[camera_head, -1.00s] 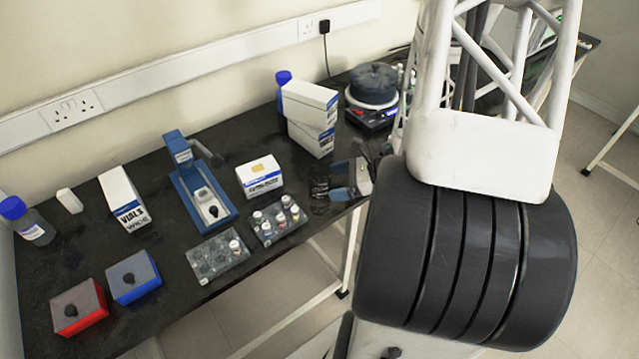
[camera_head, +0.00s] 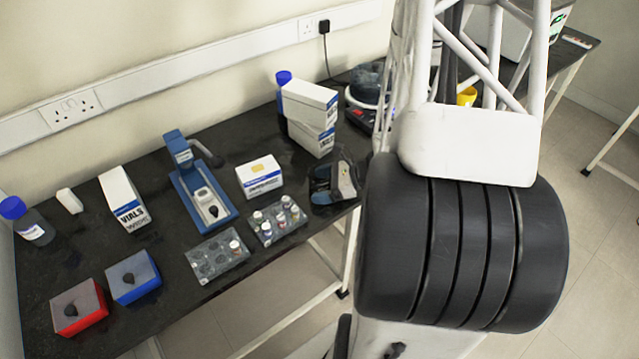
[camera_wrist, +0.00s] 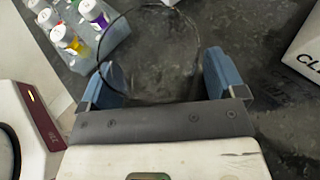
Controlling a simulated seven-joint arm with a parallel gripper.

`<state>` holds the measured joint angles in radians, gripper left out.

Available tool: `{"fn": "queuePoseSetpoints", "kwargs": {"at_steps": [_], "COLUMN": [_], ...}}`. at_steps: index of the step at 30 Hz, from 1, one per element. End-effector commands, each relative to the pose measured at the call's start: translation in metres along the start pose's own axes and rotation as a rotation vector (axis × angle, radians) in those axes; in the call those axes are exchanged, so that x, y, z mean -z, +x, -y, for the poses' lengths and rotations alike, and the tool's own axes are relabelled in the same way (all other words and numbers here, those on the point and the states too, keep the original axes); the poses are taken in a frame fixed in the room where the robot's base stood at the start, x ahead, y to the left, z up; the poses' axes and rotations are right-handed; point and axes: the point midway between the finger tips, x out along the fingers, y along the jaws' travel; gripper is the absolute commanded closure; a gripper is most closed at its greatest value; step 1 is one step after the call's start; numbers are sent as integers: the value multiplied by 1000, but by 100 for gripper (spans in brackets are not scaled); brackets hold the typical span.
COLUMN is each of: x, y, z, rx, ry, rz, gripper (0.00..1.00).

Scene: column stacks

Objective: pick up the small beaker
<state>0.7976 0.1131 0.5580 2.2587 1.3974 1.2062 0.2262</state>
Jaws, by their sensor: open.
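The small beaker (camera_wrist: 150,45) is clear glass, and its round rim shows in the wrist view between my two blue fingers. My gripper (camera_wrist: 160,74) is open, with one finger on each side of the beaker. The rim looks close to the left finger, with a gap at the right one; I cannot tell whether either touches. In the head view my gripper (camera_head: 322,185) is low over the bench's front edge, and the beaker is hard to make out there.
A clear rack of capped vials (camera_head: 278,220) stands just left of my gripper. A white box (camera_head: 260,176) is behind it, and stacked boxes (camera_head: 312,115) stand further back. A blue device (camera_head: 203,190) stands left on the black bench (camera_head: 85,245).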

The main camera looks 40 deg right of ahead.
Motion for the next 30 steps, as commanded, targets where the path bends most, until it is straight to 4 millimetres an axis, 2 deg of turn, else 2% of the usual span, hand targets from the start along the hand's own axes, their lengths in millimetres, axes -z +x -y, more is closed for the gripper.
{"fn": "queuePoseSetpoints", "kwargs": {"at_steps": [8, 11, 19, 30], "x": [0, 0, 0, -1], "y": [0, 0, 0, -1], "z": [0, 0, 0, 0], "rx": [0, 0, 0, 0], "ry": [0, 0, 0, -1], "rz": [0, 0, 0, 0], "gripper": [11, 24, 65, 65]}}
